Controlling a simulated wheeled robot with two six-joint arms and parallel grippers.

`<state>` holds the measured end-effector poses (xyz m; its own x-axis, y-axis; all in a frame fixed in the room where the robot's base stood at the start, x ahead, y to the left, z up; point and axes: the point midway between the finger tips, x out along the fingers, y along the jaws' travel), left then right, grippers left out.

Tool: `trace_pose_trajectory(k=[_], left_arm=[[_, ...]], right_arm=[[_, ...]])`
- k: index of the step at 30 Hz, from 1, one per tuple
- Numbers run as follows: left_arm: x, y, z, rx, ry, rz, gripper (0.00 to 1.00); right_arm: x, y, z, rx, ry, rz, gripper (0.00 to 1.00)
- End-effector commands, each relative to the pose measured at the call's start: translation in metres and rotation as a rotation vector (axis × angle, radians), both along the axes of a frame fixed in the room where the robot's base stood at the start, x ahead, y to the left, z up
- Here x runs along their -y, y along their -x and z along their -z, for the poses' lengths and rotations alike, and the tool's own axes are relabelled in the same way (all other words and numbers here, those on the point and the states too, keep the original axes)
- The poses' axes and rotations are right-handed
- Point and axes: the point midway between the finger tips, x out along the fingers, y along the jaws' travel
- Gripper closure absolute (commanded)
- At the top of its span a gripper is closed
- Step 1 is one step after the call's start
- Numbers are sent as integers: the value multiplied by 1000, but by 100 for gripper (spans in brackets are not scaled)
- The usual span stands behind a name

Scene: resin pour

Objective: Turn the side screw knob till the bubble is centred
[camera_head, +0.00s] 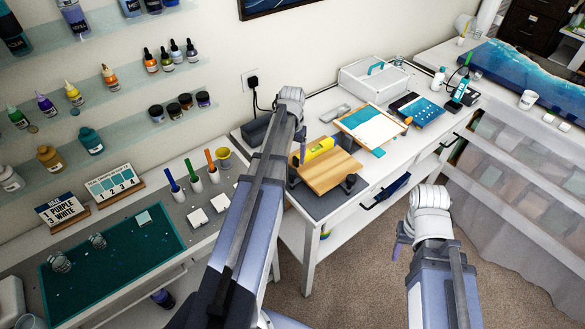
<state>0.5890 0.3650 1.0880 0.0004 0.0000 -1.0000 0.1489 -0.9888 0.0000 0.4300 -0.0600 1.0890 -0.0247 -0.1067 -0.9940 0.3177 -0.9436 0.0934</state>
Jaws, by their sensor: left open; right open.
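A wooden board (334,177) sits on the grey mat at the left end of the white table. A yellow spirit level (319,149) lies along its back edge; its bubble is too small to read. A dark screw knob (351,181) stands at the board's right front corner. Another dark knob may be at the left, partly behind my arm. My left gripper (301,152) is open beside the left end of the level and board; its fingers are mostly hidden by the arm. My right gripper (399,240) is open and empty, in front of the table over the floor, apart from the board.
A framed white panel (370,128), a blue tray (417,110) and a white box (373,79) stand further right on the table. A side bench with a green mat (115,256) and brushes is at left. Carpet lies clear in front.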

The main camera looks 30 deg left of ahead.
Motion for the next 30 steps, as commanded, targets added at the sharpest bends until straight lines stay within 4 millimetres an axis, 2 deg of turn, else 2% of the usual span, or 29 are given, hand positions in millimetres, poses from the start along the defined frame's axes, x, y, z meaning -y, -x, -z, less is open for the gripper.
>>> trace_pose_trajectory(k=[18,30], left_arm=[[1,0,70,0,0,1,26],[1,0,74,0,0,0,26]], right_arm=[[0,0,70,-1,2,-11,50],[0,0,74,0,2,-10,50]])
